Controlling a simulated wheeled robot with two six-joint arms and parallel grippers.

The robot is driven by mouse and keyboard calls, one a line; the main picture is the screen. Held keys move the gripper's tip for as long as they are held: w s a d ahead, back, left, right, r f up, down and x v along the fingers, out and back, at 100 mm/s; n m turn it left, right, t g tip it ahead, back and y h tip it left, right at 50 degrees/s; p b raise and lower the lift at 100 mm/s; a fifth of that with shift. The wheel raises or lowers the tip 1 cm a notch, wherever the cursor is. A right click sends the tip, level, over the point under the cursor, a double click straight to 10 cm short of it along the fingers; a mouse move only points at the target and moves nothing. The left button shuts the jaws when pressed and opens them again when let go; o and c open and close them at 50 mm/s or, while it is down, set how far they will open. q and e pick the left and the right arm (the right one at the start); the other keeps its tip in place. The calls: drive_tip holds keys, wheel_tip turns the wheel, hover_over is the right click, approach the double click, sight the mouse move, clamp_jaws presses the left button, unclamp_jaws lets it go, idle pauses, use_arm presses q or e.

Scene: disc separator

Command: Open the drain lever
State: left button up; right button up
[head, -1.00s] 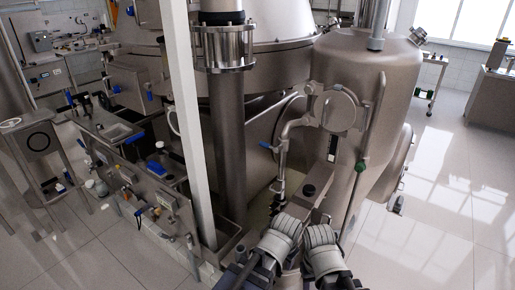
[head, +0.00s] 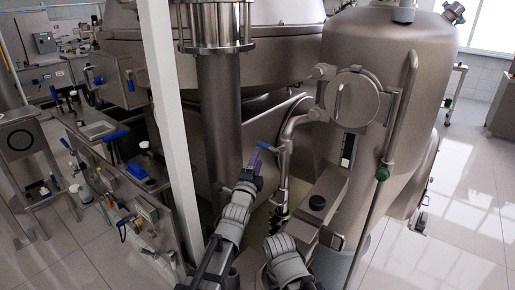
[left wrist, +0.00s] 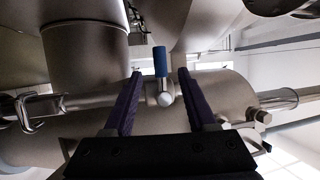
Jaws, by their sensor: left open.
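The drain lever has a blue handle; in the head view the lever (head: 267,146) sits on the pipework left of the bent steel pipe, just beyond my left gripper. In the left wrist view the lever (left wrist: 161,62) stands upright with a round pale end below it, on a horizontal pipe. My left gripper (head: 254,160) is open. In the left wrist view its purple fingers (left wrist: 159,76) stand on either side of the lever, apart from it. My right arm is low in the head view; its fingers cannot be made out clearly.
A bent steel pipe (head: 285,145) and a tall steel tank (head: 395,110) are close on the right. A white post (head: 168,130) and a panel with blue-handled valves (head: 130,185) stand on the left. The floor (head: 455,230) at the right is open.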

sight(262, 147)
use_arm(q)
drive_tip(key=shift+p+x, duration=0.75)
drive_tip(key=shift+x, duration=3.15)
clamp_jaws()
